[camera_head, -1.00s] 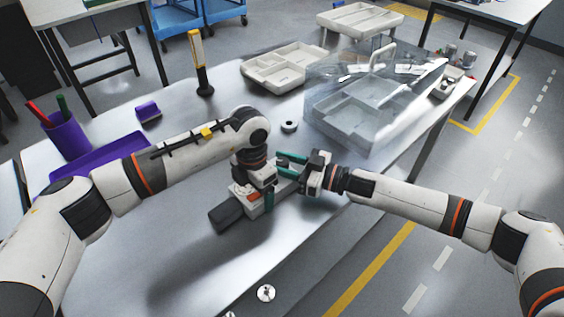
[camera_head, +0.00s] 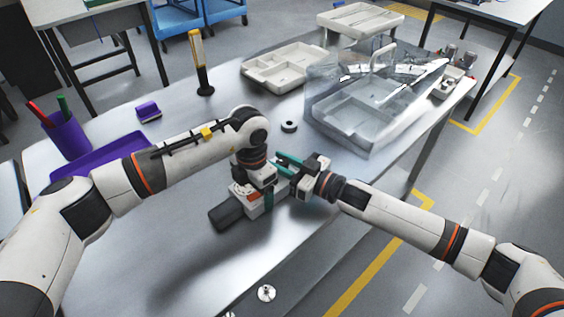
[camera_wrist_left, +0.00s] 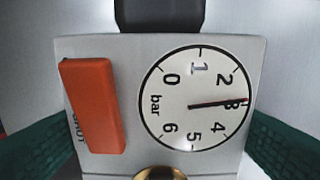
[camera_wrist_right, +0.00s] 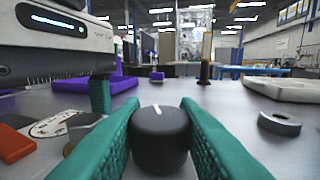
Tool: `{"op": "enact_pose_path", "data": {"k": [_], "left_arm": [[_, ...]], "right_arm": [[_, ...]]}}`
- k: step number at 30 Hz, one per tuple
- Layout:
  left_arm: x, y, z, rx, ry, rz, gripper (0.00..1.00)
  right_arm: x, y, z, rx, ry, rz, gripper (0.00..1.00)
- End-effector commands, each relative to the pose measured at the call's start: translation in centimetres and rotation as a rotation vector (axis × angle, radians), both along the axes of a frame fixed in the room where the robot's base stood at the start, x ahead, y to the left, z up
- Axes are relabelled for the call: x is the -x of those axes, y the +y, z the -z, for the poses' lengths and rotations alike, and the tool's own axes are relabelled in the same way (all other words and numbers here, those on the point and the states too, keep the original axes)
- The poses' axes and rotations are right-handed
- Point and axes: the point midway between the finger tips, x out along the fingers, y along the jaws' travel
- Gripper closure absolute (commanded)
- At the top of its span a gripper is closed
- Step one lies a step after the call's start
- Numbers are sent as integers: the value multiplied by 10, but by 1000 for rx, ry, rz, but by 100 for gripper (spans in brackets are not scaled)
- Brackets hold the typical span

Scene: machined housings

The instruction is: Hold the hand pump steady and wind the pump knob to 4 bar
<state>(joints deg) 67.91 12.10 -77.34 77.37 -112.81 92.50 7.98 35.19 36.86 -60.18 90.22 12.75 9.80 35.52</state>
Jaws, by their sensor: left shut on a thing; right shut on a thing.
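The hand pump (camera_head: 256,206), a grey block with a black handle (camera_head: 226,216), lies on the table. My left gripper (camera_head: 256,194) comes down from above and is shut on its body, with teal fingers on both sides in the left wrist view (camera_wrist_left: 162,150). That view shows the gauge (camera_wrist_left: 185,108), its red needle at about 3 bar, and a red block (camera_wrist_left: 93,105). My right gripper (camera_head: 276,163) is shut on the pump knob; the black knob (camera_wrist_right: 160,143) with a white mark sits between its teal fingers in the right wrist view (camera_wrist_right: 160,125). The head view hides the knob.
A grey ring (camera_head: 289,126) lies behind the right gripper. A clear-covered tray (camera_head: 350,115) and a white tray (camera_head: 262,82) stand farther back. A purple pen cup (camera_head: 68,138) and purple tray (camera_head: 100,160) are at left. The front table surface is mostly clear.

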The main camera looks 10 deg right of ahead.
Motion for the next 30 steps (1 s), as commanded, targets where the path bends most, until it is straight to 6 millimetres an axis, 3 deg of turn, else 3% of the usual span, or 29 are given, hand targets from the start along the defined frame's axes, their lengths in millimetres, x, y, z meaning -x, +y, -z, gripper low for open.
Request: {"op": "enact_pose_path", "data": {"k": [10,22,23,24,30], "left_arm": [[1,-3,-1,4,1,7,54],[1,-3,0,4,1,7,54],[1,-3,0,4,1,7,54],[1,-3,0,4,1,7,54],[1,-2,0,4,0,5,54]], "right_arm": [[2,3,-2,-7,-1,183,95],[1,0,-2,-2,-2,208,95],[1,0,-2,-2,-2,208,70],[1,0,-2,-2,-2,208,64],[1,0,-1,0,0,208,63]]}}
